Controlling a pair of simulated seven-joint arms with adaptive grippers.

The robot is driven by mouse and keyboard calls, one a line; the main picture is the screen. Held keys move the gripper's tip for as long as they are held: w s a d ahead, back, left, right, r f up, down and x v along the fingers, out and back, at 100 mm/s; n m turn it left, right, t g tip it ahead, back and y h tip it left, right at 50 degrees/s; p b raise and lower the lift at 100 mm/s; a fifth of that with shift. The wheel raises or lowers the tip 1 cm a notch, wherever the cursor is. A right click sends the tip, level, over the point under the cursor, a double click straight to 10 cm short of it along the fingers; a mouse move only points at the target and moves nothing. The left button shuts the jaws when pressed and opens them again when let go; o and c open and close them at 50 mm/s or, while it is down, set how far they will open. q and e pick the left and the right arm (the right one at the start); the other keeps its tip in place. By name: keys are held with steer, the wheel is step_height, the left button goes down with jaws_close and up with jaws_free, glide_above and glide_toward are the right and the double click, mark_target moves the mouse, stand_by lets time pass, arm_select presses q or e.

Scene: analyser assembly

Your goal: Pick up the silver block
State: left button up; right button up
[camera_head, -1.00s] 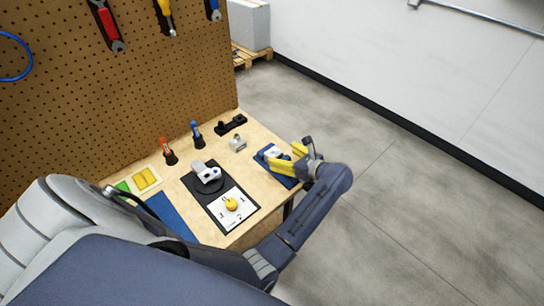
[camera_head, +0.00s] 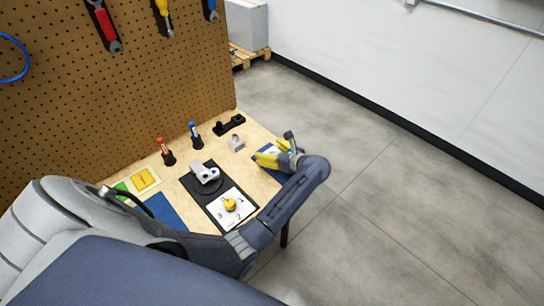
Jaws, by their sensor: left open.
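A small silver block (camera_head: 236,143) stands on the wooden table near its back right, beside a black holder. My left gripper (camera_head: 266,158), with yellow fingers, is open above the right side of the table. It is to the right of the silver block and nearer to me, apart from it, over a dark blue mat (camera_head: 272,175). The gripper and arm hide part of this mat and what lies on it. My right gripper is out of view.
The table (camera_head: 185,205) also holds a black holder (camera_head: 229,125), an orange-topped tool (camera_head: 164,151), a blue-topped tool (camera_head: 195,135), a white device (camera_head: 205,173) on a black plate, a yellow knob (camera_head: 230,204), a yellow tray (camera_head: 145,179) and a pegboard (camera_head: 110,100) behind.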

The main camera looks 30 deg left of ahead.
arm_select(q)
steer(key=c, duration=1.4)
steer(key=shift+c, duration=0.5)
steer(key=shift+r, duration=0.1)
